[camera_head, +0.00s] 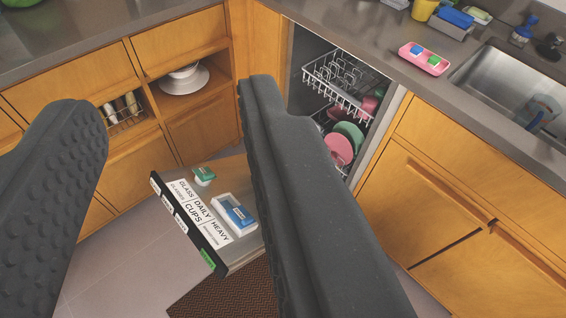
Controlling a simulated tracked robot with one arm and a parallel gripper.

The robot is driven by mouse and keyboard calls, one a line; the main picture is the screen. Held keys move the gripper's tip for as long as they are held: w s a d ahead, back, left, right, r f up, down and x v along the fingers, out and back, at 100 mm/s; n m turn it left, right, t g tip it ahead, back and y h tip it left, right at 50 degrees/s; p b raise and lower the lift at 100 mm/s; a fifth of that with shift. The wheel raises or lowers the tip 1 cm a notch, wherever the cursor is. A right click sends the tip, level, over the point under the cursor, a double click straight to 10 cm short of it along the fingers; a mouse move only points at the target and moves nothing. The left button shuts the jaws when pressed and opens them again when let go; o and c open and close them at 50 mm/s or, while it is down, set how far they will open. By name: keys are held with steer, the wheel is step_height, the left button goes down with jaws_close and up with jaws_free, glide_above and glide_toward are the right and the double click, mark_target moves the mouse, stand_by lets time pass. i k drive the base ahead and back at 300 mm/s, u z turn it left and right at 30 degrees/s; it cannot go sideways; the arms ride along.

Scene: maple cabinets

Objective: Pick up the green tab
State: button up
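My gripper (168,98) is open, with its two dark fingers wide apart and nothing between the tips. A small green tab (203,174) with a white base sits on the open dishwasher door (222,180), low between the fingers and close to the right one. Another small green block (434,60) lies beside a blue block (416,49) in a pink tray (409,53) on the counter, right of my gripper. I cannot tell which green piece is the tab. The right finger hides part of the door.
The door bears a white label panel (196,212) and a blue-and-white box (236,212). The dishwasher racks (345,83) hold plates. A sink (510,92) is at the right. An open cabinet shelf (190,98) holds white dishes. A brown mat (225,295) lies on the floor.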

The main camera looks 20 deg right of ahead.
mark_target(434, 61)
steer(key=u, duration=0.05)
steer(key=k, duration=0.6)
steer(key=z, duration=0.65)
steer(key=i, duration=2.3)
steer(key=u, duration=0.7)
